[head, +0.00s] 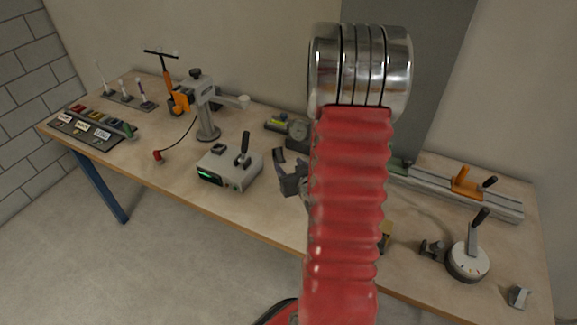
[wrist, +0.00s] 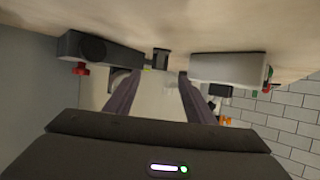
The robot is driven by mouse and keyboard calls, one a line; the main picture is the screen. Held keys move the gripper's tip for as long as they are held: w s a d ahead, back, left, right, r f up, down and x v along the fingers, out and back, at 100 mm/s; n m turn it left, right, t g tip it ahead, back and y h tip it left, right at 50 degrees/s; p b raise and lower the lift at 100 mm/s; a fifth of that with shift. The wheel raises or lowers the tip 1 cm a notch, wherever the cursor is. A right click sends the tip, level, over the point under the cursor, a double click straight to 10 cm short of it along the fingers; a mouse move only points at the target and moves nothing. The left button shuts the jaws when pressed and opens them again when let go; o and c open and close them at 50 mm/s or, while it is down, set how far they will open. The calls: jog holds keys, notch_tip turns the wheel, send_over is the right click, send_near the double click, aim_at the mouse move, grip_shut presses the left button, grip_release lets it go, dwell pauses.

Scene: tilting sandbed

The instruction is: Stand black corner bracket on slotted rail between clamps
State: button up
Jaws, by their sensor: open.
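A small dark piece that looks like the black corner bracket (head: 278,155) is just beyond my gripper (head: 290,180) in the head view. In the wrist view the dark piece (wrist: 160,58) shows ahead, between the lines of my fingers (wrist: 159,82). My gripper is open, with no object seen held between the fingers. The slotted rail (head: 505,208) lies at the back right of the bench. An orange clamp (head: 466,183) sits on it, and a green clamp (head: 401,164) shows at its left. My arm hides part of the rail.
A grey box with green display (head: 228,170) stands left of my gripper. A dark gauge unit (head: 297,133) is behind it. A round dial with lever (head: 468,260) and a grey angled piece (head: 518,297) are at right. The front middle bench is partly hidden.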

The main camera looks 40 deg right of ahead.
jog(key=shift+s+a+r, duration=0.1)
jog(key=shift+s, duration=0.25)
dwell(0.5)
jog(key=shift+w+a+r, duration=0.3)
jog(key=shift+a+r, duration=0.05)
jog(key=shift+r, duration=0.05)
jog(key=a+r+n+g+y, duration=0.2)
jog(key=a+r+g, duration=0.2)
jog(key=a+r, duration=0.95)
jog(key=s+a+r+n+g+y, duration=0.1)
jog(key=s+a+r, duration=0.2)
jog(key=s+a, duration=0.4)
jog(key=s+a+r+n+g+y, duration=0.1)
jog(key=s+a+r+y, duration=0.1)
jog(key=s+a, duration=0.6)
jog(key=a+r, duration=0.1)
jog(key=a, duration=0.3)
jog(key=shift+s+n+g+y, duration=0.15)
jog(key=shift+n+g+y, duration=0.15)
jog(key=shift+n, duration=0.1)
jog(key=shift+c, duration=0.3)
